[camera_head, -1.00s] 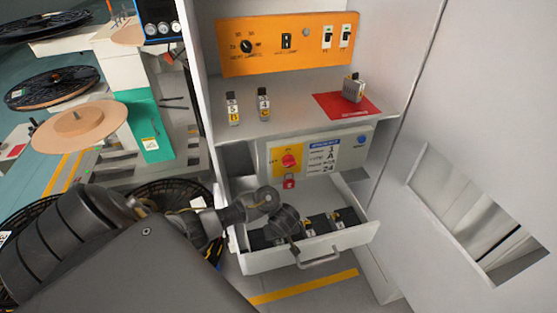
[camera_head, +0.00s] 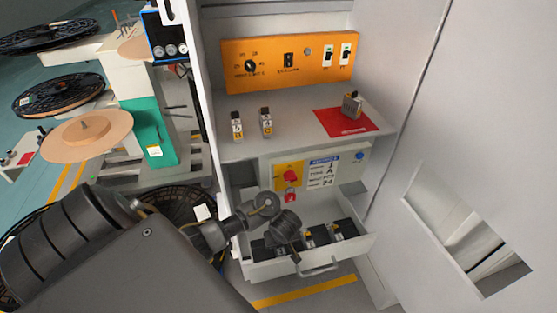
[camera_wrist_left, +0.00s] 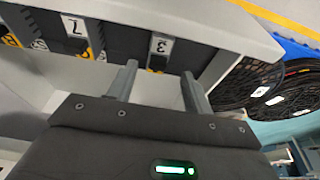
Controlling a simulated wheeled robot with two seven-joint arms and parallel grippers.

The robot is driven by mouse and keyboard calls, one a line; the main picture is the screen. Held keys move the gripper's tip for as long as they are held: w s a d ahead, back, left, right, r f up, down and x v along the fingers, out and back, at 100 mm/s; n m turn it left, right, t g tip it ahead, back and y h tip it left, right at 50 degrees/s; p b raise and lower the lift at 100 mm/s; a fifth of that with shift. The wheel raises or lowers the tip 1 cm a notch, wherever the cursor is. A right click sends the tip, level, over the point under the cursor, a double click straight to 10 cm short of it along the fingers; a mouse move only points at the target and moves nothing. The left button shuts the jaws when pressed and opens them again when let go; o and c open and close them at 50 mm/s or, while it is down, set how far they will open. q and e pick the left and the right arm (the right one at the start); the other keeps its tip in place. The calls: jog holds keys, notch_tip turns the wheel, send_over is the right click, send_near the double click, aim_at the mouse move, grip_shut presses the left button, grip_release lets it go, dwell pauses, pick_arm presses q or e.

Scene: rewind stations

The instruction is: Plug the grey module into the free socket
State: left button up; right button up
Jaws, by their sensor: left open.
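A grey ribbed module (camera_head: 352,105) stands on a red mat (camera_head: 330,122) at the right of the cabinet shelf. Two slim modules with number labels, one at the left (camera_head: 236,125) and one beside it (camera_head: 266,121), stand upright on the same shelf. The drawer (camera_head: 345,253) below is open and holds dark blocks in a row. My left gripper (camera_wrist_left: 160,82) is open and empty at the drawer; in the head view my wrist hides its fingers. The wrist view shows labels 7 (camera_wrist_left: 75,25) and 3 (camera_wrist_left: 162,46) beyond the fingers. I cannot make out a free socket. My right gripper is not visible.
An orange switch panel (camera_head: 270,78) is above the shelf. A red switch with a padlock (camera_head: 290,195) is on the panel above the drawer. The cabinet's side wall (camera_head: 400,110) bounds the right. Reels (camera_head: 85,140) and machinery stand at the left.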

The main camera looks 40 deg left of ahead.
aim_at(281, 253)
pick_arm(q)
jog(key=p+v, duration=0.3)
jog(key=v, duration=0.2)
jog(key=shift+w, duration=0.1)
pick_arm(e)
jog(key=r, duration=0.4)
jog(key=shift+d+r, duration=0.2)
